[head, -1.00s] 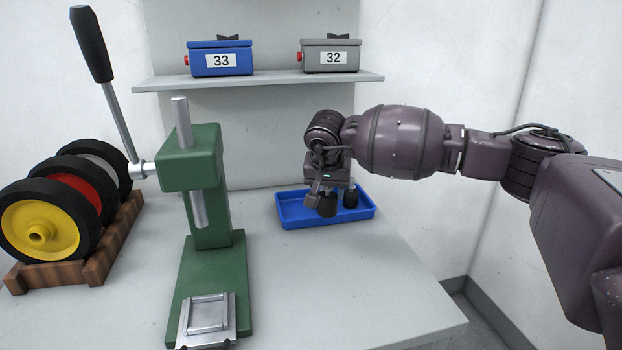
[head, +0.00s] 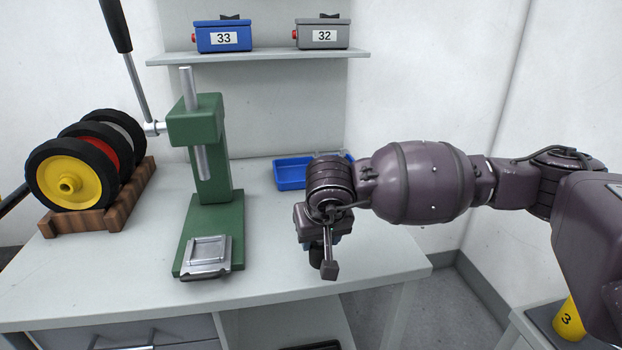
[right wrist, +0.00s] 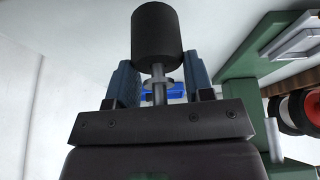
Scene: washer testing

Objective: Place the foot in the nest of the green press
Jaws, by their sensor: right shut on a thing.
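The green press (head: 208,180) stands on the table with its lever raised at the left. Its nest (head: 208,253) is a square metal plate with a raised rim at the front of the green base, and it looks empty. My right gripper (head: 322,258) is to the right of the nest, over the table. In the right wrist view, it (right wrist: 160,88) is shut on the metal stem of the foot (right wrist: 168,35), whose thick black cylinder sticks out past the blue fingers. In the head view the foot is mostly hidden by my gripper. My left gripper is not in view.
A blue tray (head: 289,175) lies behind my right gripper, partly hidden by the arm. A wooden rack (head: 130,205) with yellow, red and grey wheels stands left of the press. Boxes 33 (head: 223,36) and 32 (head: 323,34) sit on the shelf. The table between press and gripper is clear.

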